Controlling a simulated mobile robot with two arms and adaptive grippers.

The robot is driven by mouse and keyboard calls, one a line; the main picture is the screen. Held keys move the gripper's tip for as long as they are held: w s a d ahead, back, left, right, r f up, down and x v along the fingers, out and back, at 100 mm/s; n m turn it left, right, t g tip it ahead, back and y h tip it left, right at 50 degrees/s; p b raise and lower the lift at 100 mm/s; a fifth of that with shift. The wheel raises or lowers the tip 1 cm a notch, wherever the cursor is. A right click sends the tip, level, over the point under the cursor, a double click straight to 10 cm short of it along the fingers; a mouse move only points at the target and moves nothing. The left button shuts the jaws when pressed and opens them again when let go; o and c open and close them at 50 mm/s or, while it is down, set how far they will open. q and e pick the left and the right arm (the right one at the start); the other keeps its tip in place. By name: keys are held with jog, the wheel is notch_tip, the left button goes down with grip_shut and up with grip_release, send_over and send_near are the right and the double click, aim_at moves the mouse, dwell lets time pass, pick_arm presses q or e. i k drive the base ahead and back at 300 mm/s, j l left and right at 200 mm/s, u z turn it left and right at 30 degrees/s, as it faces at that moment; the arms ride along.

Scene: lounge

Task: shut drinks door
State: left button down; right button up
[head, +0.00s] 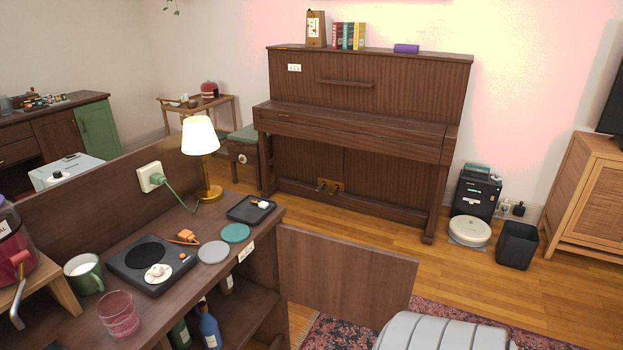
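The drinks cabinet (262,262) stands at the lower left, with a dark wood top. Its door (345,277) stands open, swung out to the right over the floor and the edge of the rug. The open front shows a shelf with a blue bottle (209,328) and a green bottle (180,336). The lower part of the cabinet is cut off by the picture's bottom edge. Neither of my grippers is in view.
A lit lamp (200,140), a black turntable-like unit (150,262), a green mug (84,273) and a pink glass (118,315) stand on top. A grey ribbed object (445,334) is close to the door's lower right. Wood floor (395,255) is clear behind the door.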

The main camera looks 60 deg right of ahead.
aim_at(366, 286)
jog(key=l+u, duration=0.2)
jog(key=l, duration=1.75)
jog(key=k+l+u, duration=0.1)
jog(key=k+l, duration=0.25)
jog(key=l, duration=0.25)
jog(key=k+l+u, duration=0.1)
jog(key=k+l, duration=0.25)
jog(key=l, duration=0.25)
jog(key=k+l+u, duration=0.1)
jog(key=k+l, duration=0.25)
jog(key=l, duration=0.2)
jog(key=k+l+u, duration=0.1)
jog(key=k+l, duration=0.3)
jog(key=l, duration=0.15)
jog(key=i+l+u, duration=0.15)
jog(key=l, duration=0.2)
jog(key=i+l+u, duration=0.2)
jog(key=l, duration=0.2)
jog(key=i+l+u, duration=0.2)
jog(key=i+l, duration=0.05)
jog(key=l, duration=0.1)
